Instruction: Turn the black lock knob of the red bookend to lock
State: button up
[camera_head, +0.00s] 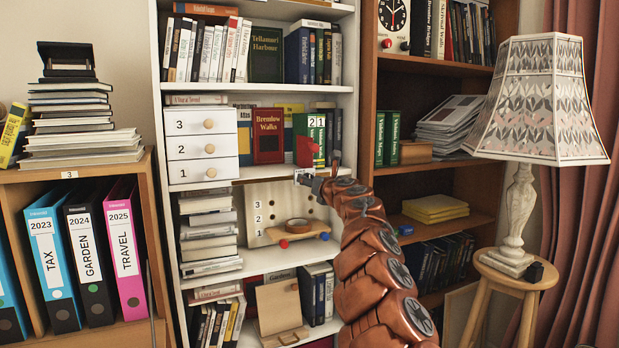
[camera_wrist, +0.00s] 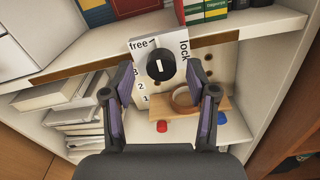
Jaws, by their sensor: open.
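The red bookend (camera_head: 304,151) stands on the middle shelf beside green books, in the head view. A pale plate with the words "free" at left and "lock" at right shows at the shelf edge in the wrist view (camera_wrist: 141,59). The round black lock knob (camera_wrist: 160,66) sits on this plate. My gripper (camera_wrist: 161,72) is open, with a finger on each side of the knob and gaps showing. I cannot tell how far the fingertips are from the plate. In the head view my arm hides the knob.
A white drawer unit (camera_head: 204,146) stands left of the books on the shelf. Below hangs a pegboard (camera_head: 262,197) with a small wooden ledge (camera_head: 298,232) holding a tape roll (camera_head: 298,225). A lamp (camera_head: 530,110) stands far right.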

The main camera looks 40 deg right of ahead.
jog(key=shift+p+x, duration=0.5)
jog(key=shift+x, duration=0.3)
jog(key=shift+c, duration=0.4)
grip_shut()
